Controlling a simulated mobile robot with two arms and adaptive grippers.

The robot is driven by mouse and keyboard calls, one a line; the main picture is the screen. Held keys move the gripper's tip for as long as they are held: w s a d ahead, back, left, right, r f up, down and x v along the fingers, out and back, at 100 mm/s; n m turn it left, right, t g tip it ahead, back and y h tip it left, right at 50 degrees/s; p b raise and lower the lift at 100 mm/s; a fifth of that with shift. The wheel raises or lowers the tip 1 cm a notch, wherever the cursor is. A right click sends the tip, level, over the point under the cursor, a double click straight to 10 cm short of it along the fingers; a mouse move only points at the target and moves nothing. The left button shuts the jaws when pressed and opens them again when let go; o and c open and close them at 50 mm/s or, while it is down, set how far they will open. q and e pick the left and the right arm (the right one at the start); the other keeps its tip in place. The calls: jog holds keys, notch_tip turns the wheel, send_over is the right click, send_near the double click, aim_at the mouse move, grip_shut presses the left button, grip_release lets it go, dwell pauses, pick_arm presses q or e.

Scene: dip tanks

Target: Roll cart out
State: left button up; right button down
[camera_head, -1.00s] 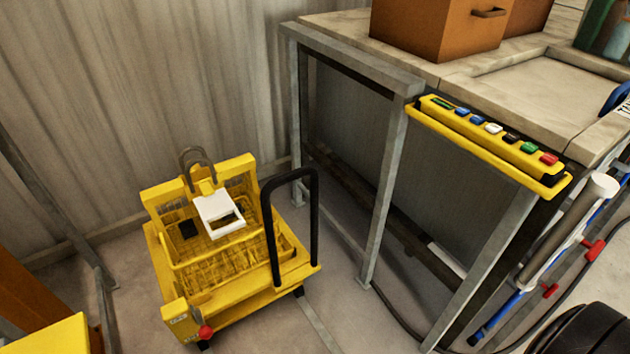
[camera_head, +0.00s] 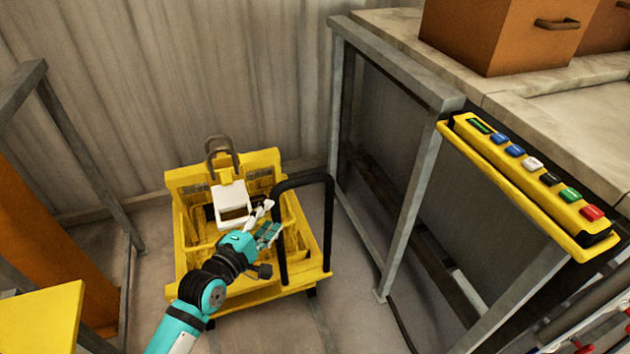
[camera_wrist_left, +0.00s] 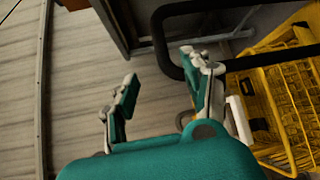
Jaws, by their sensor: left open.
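The yellow cart (camera_head: 180,232) stands on the floor near the corrugated wall, with a black U-shaped push handle (camera_head: 329,218) on its right side. It carries a yellow wire basket and a white piece (camera_head: 232,197) under a grey hook (camera_head: 224,146). My left gripper (camera_head: 269,219) is open and empty, in front of the basket and left of the handle in the head view. In the left wrist view the black handle (camera_wrist_left: 163,47) passes close to the right finger of the open gripper (camera_wrist_left: 160,69); no contact is visible. The basket (camera_wrist_left: 285,100) is at right there. My right gripper is not in view.
A grey metal-framed bench (camera_head: 405,215) stands right of the cart, with a yellow button panel (camera_head: 530,185) on its edge and an orange cabinet (camera_head: 490,30) on top. A grey frame (camera_head: 95,165) and an orange panel (camera_head: 60,240) stand at left. Floor shows between cart and bench.

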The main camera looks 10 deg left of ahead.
aim_at(297, 186)
pick_arm(q)
jog(key=x, duration=1.6)
grip_shut()
